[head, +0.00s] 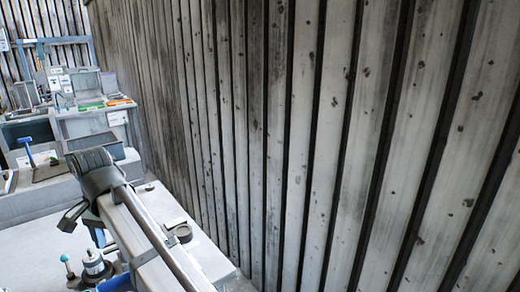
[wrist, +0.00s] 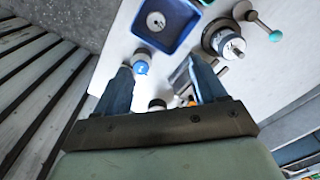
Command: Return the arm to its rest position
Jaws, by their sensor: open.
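My gripper (wrist: 163,78) shows in the wrist view with its two blue-grey fingers spread apart. It is open, and nothing is held between the fingers. It hangs over a pale work surface (wrist: 112,50) with small parts on it. In the head view my arm reaches in from the bottom edge to a dark joint at left. The gripper cannot be made out clearly there.
A blue tray (wrist: 182,37) holds a round part. Beside it stand a metal flanged fitting (wrist: 225,42), a teal-knobbed lever (wrist: 250,15) and a blue-topped cylinder (wrist: 141,66). A ribbed wall (head: 300,130) runs close along the right. Another bench (head: 95,125) stands farther back.

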